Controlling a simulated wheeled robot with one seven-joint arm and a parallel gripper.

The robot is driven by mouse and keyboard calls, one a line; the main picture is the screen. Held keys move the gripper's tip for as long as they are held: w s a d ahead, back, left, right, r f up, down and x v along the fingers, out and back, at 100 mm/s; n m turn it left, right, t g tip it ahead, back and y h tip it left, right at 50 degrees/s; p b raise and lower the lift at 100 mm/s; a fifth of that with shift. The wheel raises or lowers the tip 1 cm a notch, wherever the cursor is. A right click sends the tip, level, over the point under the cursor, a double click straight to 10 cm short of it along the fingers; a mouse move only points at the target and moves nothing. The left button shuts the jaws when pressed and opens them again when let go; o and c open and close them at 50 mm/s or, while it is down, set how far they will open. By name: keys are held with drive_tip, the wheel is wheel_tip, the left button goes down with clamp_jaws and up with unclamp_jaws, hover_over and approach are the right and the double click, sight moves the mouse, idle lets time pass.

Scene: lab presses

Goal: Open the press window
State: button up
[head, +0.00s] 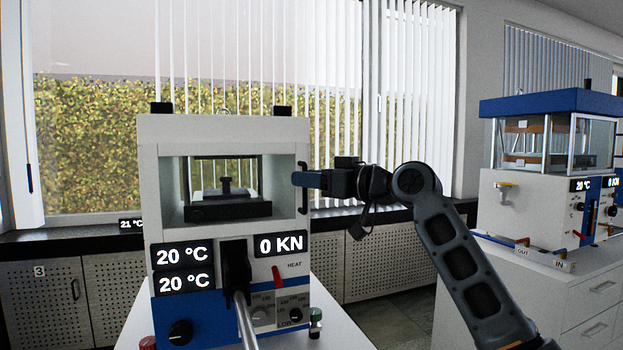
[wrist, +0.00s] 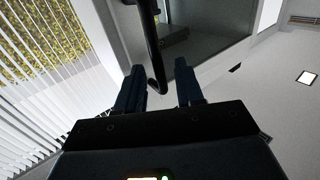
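The press (head: 222,137) is a white and blue cabinet in the middle of the head view. Its window (head: 222,165) covers the chamber in the upper front and looks shut. A dark upright handle (head: 303,201) is at the window's right edge. My gripper (head: 297,179) reaches in from the right at the handle's upper part. In the wrist view, the handle (wrist: 154,50) runs between the two blue fingers of my gripper (wrist: 160,72). Gaps show beside the bar, so the fingers are open around it. The window pane (wrist: 212,45) shows beyond.
A dark lever (head: 235,270) with a metal rod sticks out from the press's lower front. Displays and knobs surround it. A second press (head: 540,190) stands on a white cabinet at right. A window with blinds is behind. Floor shows between the two presses.

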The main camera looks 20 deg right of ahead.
clamp_jaws()
idle(1.4)
